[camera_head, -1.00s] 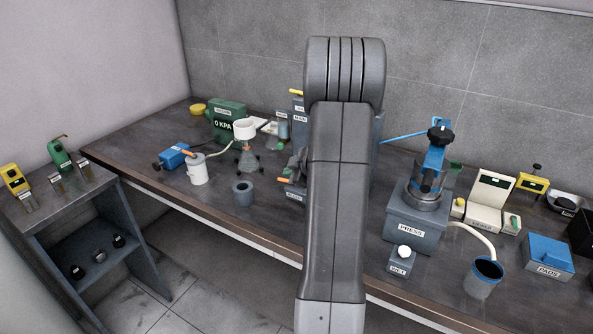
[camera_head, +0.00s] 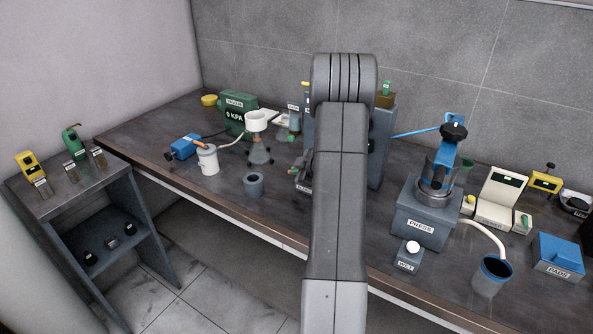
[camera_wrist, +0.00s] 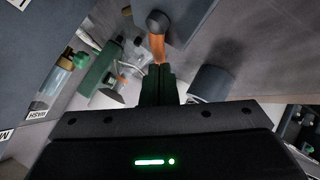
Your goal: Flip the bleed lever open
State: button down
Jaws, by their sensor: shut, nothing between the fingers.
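In the wrist view an orange lever (camera_wrist: 158,45) runs from a round grey knob on a grey block (camera_wrist: 190,15) down toward my fingertips. My gripper (camera_wrist: 158,72) is shut and empty, its dark fingers pressed together at the lever's free end. I cannot tell whether they touch it. In the head view a small grey block (camera_head: 303,185) with a white label sits at the left edge of my arm. My arm hides its right side and my gripper, and no orange lever shows there.
A grey cup (camera_head: 253,185), a white vessel with an orange handle (camera_head: 207,160) and a flask with a white funnel (camera_head: 257,122) stand left of my arm. The grey press (camera_head: 425,215) stands to the right. A tall grey cabinet (camera_head: 382,145) is behind my arm.

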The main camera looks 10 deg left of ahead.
jog(key=shift+w+f+m+t+h+b, duration=0.3)
jog(key=shift+f+m+b, duration=0.1)
jog(key=shift+b, duration=0.6)
jog(key=shift+r+p, duration=0.25)
jog(key=shift+p, duration=0.2)
jog(key=shift+f, duration=0.1)
jog(key=shift+d+f, duration=0.1)
jog(key=shift+s+f+b, duration=0.15)
jog(key=shift+s+b, duration=0.1)
jog(key=shift+b, duration=0.05)
jog(key=shift+s+d, duration=0.2)
jog(key=shift+s, duration=0.05)
jog(key=shift+s+a+r, duration=0.1)
jog(key=shift+a+r, duration=0.05)
jog(key=shift+r, duration=0.3)
jog(key=s+a+r+p+v, duration=0.1)
jog(key=a+v, duration=0.1)
jog(key=v, duration=1)
jog(key=shift+r+p, duration=0.25)
jog(key=shift+p, duration=0.15)
